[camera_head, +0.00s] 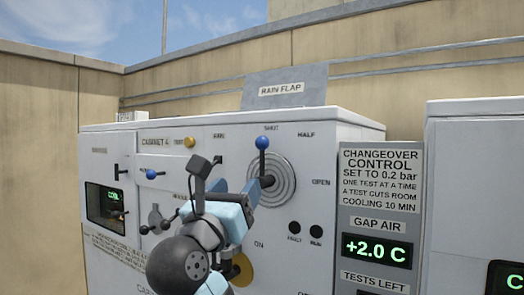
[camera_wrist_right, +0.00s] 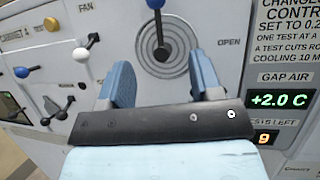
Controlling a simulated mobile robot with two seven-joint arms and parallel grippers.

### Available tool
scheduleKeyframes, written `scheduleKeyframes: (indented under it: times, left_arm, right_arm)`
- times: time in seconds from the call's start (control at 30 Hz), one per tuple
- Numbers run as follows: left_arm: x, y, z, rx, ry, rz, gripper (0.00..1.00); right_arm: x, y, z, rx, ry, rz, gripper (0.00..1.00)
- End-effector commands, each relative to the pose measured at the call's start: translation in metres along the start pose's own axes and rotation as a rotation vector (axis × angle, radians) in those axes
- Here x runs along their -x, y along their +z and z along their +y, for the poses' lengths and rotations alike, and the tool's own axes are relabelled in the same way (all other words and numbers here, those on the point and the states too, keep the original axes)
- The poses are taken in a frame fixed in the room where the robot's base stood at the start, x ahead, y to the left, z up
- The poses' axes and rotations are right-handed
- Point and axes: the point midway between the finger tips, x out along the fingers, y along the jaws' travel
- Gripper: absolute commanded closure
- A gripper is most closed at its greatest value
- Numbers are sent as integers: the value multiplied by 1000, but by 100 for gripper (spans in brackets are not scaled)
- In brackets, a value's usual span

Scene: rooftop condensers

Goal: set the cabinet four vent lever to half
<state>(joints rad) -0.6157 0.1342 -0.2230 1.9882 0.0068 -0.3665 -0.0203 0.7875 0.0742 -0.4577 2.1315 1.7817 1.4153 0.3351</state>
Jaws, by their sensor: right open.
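The cabinet four vent lever has a blue ball knob (camera_head: 262,142) on a dark stem, over a ringed round plate (camera_head: 285,180). It stands upright, with its knob just below the SHUT label; HALF (camera_head: 306,134) is up to the right and OPEN (camera_head: 321,182) is at the right. In the wrist view the lever (camera_wrist_right: 158,35) rises from the plate, its knob cut by the top edge. My right gripper (camera_head: 238,190) is open and in front of the cabinet, close to the plate. In the wrist view its fingers (camera_wrist_right: 163,78) are apart with nothing between them. My left gripper is out of view.
The cabinet (camera_head: 350,130) also carries a small blue-knobbed lever (camera_head: 151,174), a yellow knob (camera_head: 190,142) and a lit display (camera_head: 106,204). A grey changeover panel (camera_head: 381,200) reading +2.0 C stands at its right. A rain flap (camera_head: 284,88) rises behind.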

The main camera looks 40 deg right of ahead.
Motion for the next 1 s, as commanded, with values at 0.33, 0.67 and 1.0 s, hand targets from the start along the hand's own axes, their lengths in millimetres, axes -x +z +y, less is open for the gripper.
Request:
scheduleKeyframes:
  times: [0.33, 0.67, 1.0]
  left_arm:
    - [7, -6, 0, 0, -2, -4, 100]
    - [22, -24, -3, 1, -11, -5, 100]
    - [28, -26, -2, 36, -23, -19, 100]
  right_arm:
    - [-29, 13, 0, -62, 25, 51, 41]
    - [-99, 11, 2, -59, 25, 49, 41]
    - [-138, 5, 4, -61, 28, 52, 41]
